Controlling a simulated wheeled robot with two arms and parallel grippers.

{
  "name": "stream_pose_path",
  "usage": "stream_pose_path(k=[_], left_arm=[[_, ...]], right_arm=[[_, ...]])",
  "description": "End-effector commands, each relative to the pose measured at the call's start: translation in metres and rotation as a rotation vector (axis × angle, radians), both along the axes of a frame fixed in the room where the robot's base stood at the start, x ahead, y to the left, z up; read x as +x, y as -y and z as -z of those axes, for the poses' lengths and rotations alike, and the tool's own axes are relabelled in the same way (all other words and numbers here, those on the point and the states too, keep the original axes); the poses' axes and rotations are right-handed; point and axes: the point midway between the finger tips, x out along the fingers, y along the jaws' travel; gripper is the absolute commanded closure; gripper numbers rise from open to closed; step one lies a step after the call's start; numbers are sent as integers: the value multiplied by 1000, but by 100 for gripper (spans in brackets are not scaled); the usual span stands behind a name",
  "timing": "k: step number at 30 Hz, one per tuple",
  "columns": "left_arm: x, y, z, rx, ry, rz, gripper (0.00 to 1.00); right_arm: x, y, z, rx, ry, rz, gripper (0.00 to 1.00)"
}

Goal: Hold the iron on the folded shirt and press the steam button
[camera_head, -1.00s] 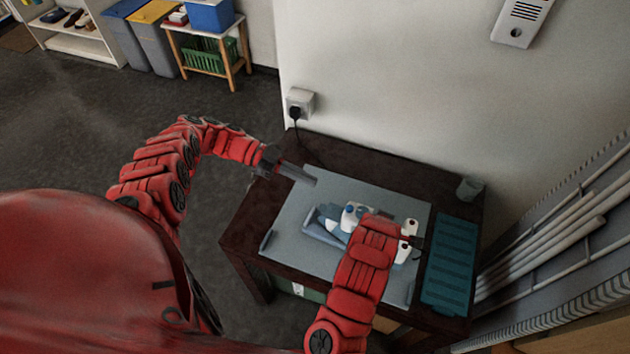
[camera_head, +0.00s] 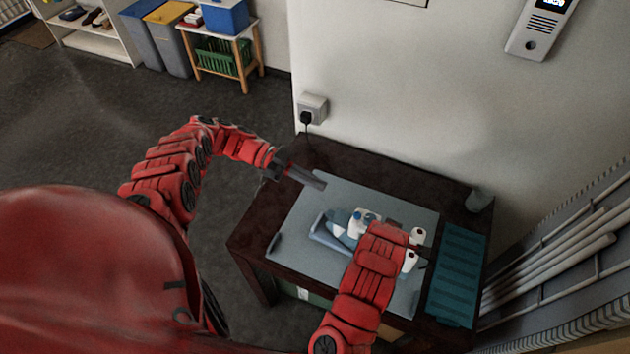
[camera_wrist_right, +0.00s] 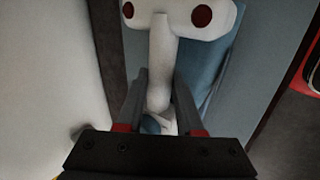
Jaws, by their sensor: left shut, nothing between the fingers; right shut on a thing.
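The white-and-blue iron (camera_head: 362,218) is on the grey mat (camera_head: 310,205), with its front over or beside the folded blue shirt (camera_head: 326,234). My right forearm covers part of it, so the exact contact is hidden. In the right wrist view, my right gripper (camera_wrist_right: 161,80) is shut on the iron's white handle (camera_wrist_right: 160,55). Two dark red discs show on the iron's white end beyond. My left gripper (camera_head: 318,184) is shut and empty above the mat's far left corner, apart from the iron. I cannot tell which part is the steam button.
A plugged wall socket (camera_head: 312,107) is behind. Pale rails (camera_head: 565,250) stand close at the right.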

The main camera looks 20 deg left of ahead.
Motion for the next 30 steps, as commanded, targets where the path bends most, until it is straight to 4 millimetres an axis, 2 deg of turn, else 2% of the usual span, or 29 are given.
stream_pose_path(k=[1, 3, 24, 30], left_arm=[[0, 0, -9, 0, 0, 0, 100], [0, 0, -14, 0, 0, 0, 100], [0, 0, -63, 0, 0, 0, 100], [0, 0, -69, 0, 0, 0, 100]], right_arm=[[2, 0, -11, 0, 8, 2, 100], [2, 0, -16, 0, 9, 2, 100], [3, 0, -63, 4, 10, 2, 100], [3, 0, -69, 3, 11, 2, 100]])
